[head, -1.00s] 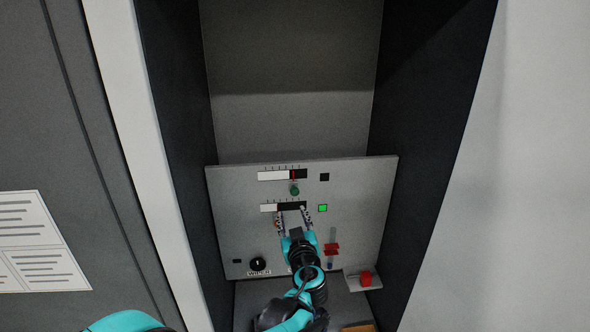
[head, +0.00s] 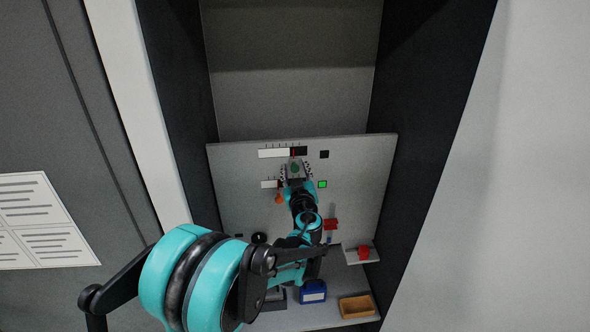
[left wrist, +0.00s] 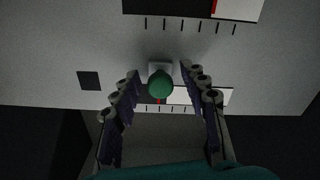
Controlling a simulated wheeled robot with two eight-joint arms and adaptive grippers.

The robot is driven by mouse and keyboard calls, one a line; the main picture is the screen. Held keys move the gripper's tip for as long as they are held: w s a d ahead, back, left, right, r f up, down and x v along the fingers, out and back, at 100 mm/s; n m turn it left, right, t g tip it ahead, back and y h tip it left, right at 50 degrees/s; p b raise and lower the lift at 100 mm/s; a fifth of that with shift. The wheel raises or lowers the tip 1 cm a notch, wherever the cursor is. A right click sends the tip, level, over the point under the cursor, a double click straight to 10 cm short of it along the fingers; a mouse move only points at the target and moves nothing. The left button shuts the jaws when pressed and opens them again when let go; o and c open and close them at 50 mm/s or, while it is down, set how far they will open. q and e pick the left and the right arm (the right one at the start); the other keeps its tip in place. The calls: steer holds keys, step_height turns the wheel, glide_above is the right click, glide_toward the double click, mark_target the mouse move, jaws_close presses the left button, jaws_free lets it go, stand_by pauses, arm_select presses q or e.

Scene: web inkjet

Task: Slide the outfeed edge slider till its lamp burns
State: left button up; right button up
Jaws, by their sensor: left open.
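A grey panel (head: 235,205) carries two horizontal sliders; I cannot read which is the outfeed edge one. The upper slider has a green knob (head: 295,168) under a black-and-white scale window (head: 272,153) with a red mark; its square lamp (head: 324,154) is dark. The lower slider has an orange knob (head: 279,199), and its lamp (head: 322,184) glows green. My left gripper (head: 296,172) is open, its fingers on either side of the green knob. In the left wrist view the green knob (left wrist: 160,84) sits between the fingers, apart from both. My right gripper is out of view.
A red slider block (head: 330,224) and a red button (head: 364,253) on a ledge are at the right. A black dial (head: 259,238) is lower left. A blue box (head: 313,291) and brown tray (head: 357,306) stand below. Dark side walls flank the panel.

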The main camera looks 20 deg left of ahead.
arm_select(q)
jaws_close()
steer(key=shift+w+d+f+b, duration=0.2)
steer(key=shift+d+b, duration=0.1)
steer(key=shift+b, duration=0.15)
steer(key=shift+r, duration=0.2)
jaws_free()
steer(key=v, duration=1.2)
